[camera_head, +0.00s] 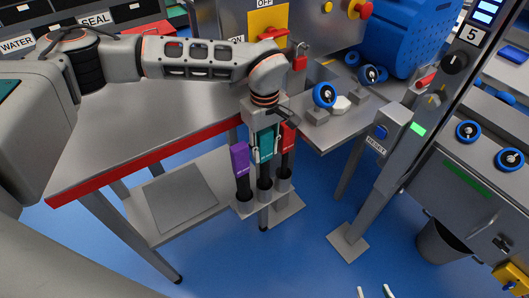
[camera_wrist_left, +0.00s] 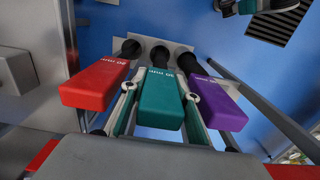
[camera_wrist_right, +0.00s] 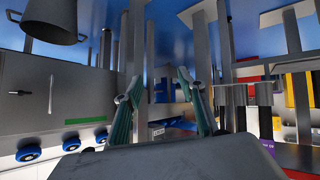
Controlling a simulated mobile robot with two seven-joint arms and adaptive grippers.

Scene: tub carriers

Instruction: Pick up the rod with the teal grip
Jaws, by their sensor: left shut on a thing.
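The rod with the teal grip (camera_head: 265,143) stands upright between the rod with the purple grip (camera_head: 239,158) and the rod with the red grip (camera_head: 288,137). Their dark lower parts go down into the grey holder (camera_head: 244,207). My left gripper (camera_head: 264,156) is over the teal grip from above, shut on it with a finger on either side. The left wrist view also shows the teal grip (camera_wrist_left: 162,98) between the fingers, apart from the red grip (camera_wrist_left: 94,85) and close to the purple grip (camera_wrist_left: 216,108). My right gripper (camera_wrist_right: 160,100) is open and empty.
A steel table (camera_head: 130,140) with a red front edge stands behind and left of the rods. A lower shelf (camera_head: 182,197) lies left of the holder. Blue-rimmed valves (camera_head: 324,95) stand to the right, and a post with a reset box (camera_head: 386,131) further right.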

